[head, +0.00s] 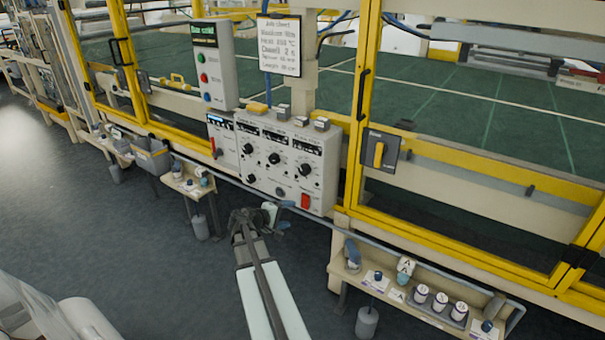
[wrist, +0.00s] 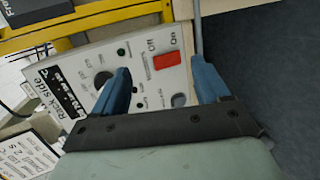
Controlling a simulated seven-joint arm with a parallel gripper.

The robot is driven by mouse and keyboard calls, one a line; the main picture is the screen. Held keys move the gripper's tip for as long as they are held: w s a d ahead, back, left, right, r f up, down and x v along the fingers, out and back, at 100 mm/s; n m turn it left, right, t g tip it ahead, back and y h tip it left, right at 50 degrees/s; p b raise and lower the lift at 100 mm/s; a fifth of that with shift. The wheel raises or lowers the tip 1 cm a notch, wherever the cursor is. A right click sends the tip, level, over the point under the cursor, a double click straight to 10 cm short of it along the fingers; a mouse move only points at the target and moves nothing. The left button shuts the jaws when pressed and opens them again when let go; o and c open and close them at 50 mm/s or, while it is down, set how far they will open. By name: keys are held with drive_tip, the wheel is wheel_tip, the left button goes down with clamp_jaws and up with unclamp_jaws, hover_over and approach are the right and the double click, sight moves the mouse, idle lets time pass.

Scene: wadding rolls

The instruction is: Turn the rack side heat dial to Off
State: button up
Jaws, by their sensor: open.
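The control panel (head: 262,172) is a pale box with several black dials under small displays. In the wrist view, the "Rack side" label (wrist: 53,104) stands beside a lit display (wrist: 69,92). The black rack side dial (wrist: 102,78) lies just beyond the left finger, which partly covers its surroundings; its pointer setting cannot be read. In the head view, the rightmost black dial (head: 305,169) appears to be this one. My gripper (head: 284,213) is open and empty, in front of and below the panel. Its two blue fingers (wrist: 160,67) are spread, with the panel face beyond.
A red rocker switch (wrist: 167,60) marked Off and On sits on the same panel, beyond the gap between my fingers. Yellow guard frames (head: 356,110) flank the panel. A yellow-handled switch (head: 379,153) is to its right. A low shelf with jars (head: 430,302) stands lower right.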

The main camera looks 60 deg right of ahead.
sight(303, 171)
drive_tip(key=w+d+r+n+t+h, duration=0.2)
drive_tip(key=w+r+n+h, duration=0.25)
drive_tip(key=r, duration=0.35)
drive_tip(key=shift+n, duration=0.55)
drive_tip(key=d, duration=1.4)
drive_tip(key=shift+s+f, duration=0.2)
drive_tip(key=shift+s, duration=0.1)
drive_tip(key=c, duration=1)
